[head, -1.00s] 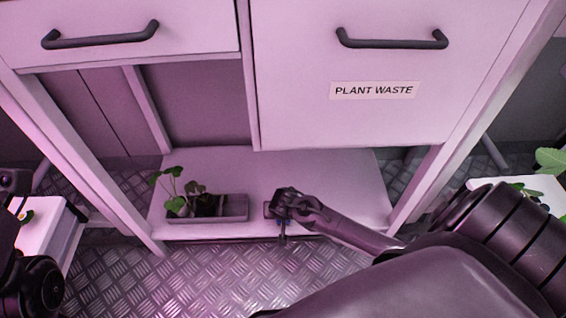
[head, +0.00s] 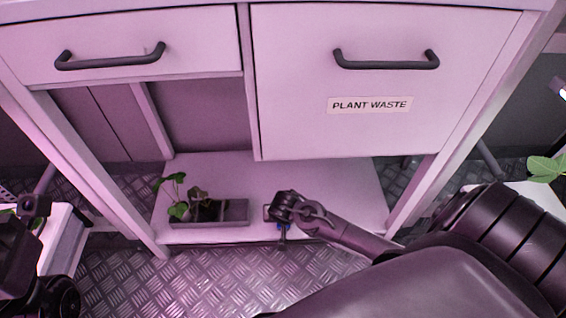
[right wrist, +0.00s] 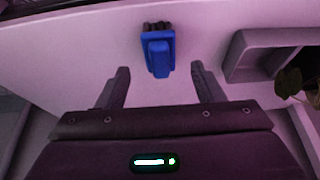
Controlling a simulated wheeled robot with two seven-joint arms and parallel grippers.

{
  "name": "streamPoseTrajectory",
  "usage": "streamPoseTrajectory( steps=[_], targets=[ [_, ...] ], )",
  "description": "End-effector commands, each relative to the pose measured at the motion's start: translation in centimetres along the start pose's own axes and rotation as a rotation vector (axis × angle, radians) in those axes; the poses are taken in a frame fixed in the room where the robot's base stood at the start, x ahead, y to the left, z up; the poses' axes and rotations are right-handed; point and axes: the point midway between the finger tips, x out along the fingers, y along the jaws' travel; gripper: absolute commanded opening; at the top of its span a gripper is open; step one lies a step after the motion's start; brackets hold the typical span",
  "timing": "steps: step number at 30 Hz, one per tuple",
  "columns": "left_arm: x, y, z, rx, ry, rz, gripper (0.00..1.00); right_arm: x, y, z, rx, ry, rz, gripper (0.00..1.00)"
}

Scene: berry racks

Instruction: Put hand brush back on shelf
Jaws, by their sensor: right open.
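The blue hand brush (right wrist: 158,57) is in the right wrist view with its dark bristles at the top. It appears to rest on the pale lower shelf (head: 330,180), near the front edge. My right gripper (right wrist: 160,70) is open, with one finger on each side of the brush's near end and gaps visible on both sides. In the head view the right gripper (head: 284,212) is at the shelf's front edge. My left gripper cannot be made out; only left arm parts show.
A grey planter (head: 230,212) with a small green plant (head: 178,210) stands on the shelf left of my right gripper. Above is a drawer front labelled PLANT WASTE (head: 370,105). A cabinet leg (head: 100,170) stands left. Bare patterned metal floor (head: 190,280) lies in front.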

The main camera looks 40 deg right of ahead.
Motion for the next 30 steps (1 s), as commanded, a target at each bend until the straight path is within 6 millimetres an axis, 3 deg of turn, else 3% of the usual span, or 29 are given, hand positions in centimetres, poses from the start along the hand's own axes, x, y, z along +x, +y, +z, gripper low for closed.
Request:
streamPoseTrajectory(
  steps=[1,3,10,30],
  targets=[
    [0.9,-0.1,0.0,-0.002,-0.009,-0.004,0.36,-1.8,0.0,-0.2,-0.001,-0.001,-0.001,0.61],
    [1.2,-0.1,0.0,-0.003,-0.019,-0.009,0.36,-3.2,0.0,-0.1,-0.001,-0.001,0.0,0.61],
    [1.6,-0.2,0.0,-0.007,-0.038,-0.018,0.36,-6.0,0.0,-0.1,-0.001,-0.001,0.001,0.61],
    [1.5,-0.2,0.1,-0.007,-0.042,-0.021,0.36,-6.4,0.0,0.0,-0.001,-0.001,0.0,0.61]
  ],
)
